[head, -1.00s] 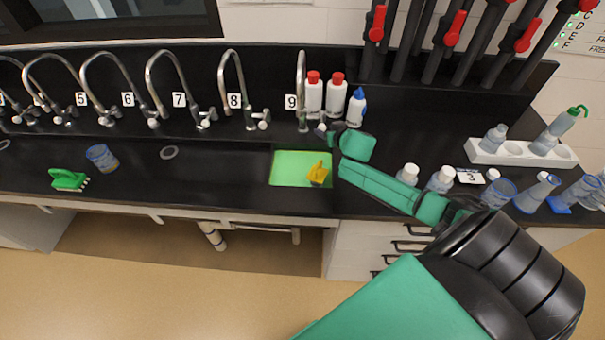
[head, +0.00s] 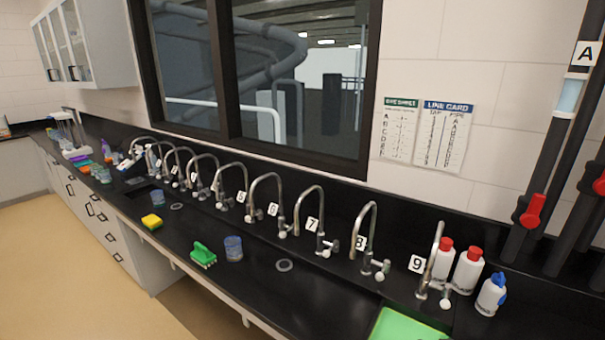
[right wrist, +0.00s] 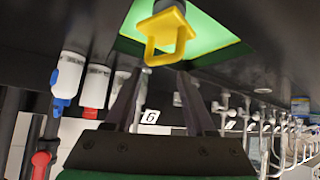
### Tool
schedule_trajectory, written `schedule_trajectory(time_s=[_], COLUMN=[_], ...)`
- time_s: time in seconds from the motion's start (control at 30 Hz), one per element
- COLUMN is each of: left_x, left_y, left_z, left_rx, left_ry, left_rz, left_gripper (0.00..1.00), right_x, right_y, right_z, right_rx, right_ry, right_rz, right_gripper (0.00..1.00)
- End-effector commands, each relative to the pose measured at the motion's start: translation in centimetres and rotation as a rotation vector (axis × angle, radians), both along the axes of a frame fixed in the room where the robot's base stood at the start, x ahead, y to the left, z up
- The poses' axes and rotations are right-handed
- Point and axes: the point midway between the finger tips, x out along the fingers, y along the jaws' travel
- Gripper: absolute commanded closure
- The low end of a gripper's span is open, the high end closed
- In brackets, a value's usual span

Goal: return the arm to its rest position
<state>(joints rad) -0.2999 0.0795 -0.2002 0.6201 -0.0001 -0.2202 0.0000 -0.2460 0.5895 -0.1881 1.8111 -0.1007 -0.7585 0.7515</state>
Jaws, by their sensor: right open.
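My right gripper (right wrist: 159,76) shows in the right wrist view, with its two dark fingers spread apart and nothing between them. That view is upside down. Past the fingertips is a yellow piece (right wrist: 166,38) with a loop handle, over the bright green sink basin (right wrist: 216,48). The fingers look apart from it. In the head view neither arm shows. The green basin (head: 412,326) is cut off at the bottom edge there, and the yellow piece is out of frame.
A row of curved taps lines the black counter, with tap nine (head: 431,262) nearest the basin. Red-capped white bottles (head: 466,272) and a blue-topped bottle (head: 491,296) stand right of it.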

Motion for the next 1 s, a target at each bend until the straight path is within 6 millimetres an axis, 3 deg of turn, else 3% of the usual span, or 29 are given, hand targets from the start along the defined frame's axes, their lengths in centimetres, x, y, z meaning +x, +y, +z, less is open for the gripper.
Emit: schedule_trajectory(time_s=[0.03, 0.1, 0.3, 0.6, 0.87, 1.0], left_x=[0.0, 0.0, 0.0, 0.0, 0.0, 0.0], left_y=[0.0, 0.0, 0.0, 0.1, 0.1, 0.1], left_z=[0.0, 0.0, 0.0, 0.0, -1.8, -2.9], left_rx=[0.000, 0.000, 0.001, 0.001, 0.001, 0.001], left_ry=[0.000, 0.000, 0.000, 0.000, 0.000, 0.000], left_rz=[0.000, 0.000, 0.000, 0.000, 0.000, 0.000], left_gripper=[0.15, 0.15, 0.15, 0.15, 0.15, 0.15], right_x=[-1.6, -3.9, -10.1, -18.1, -17.3, -17.3], right_y=[2.0, 4.2, 8.7, 12.2, 12.4, 12.5], right_z=[-0.4, -0.7, -0.2, 2.3, -5.8, -11.2], right_rx=[0.007, 0.005, 0.016, 0.058, 0.055, 0.057], right_ry=[0.052, 0.129, 0.325, 0.535, 0.574, 0.592], right_rz=[0.017, 0.046, 0.149, 0.316, 0.325, 0.327], right_gripper=[0.45, 0.45, 0.45, 0.45, 0.45, 0.45])
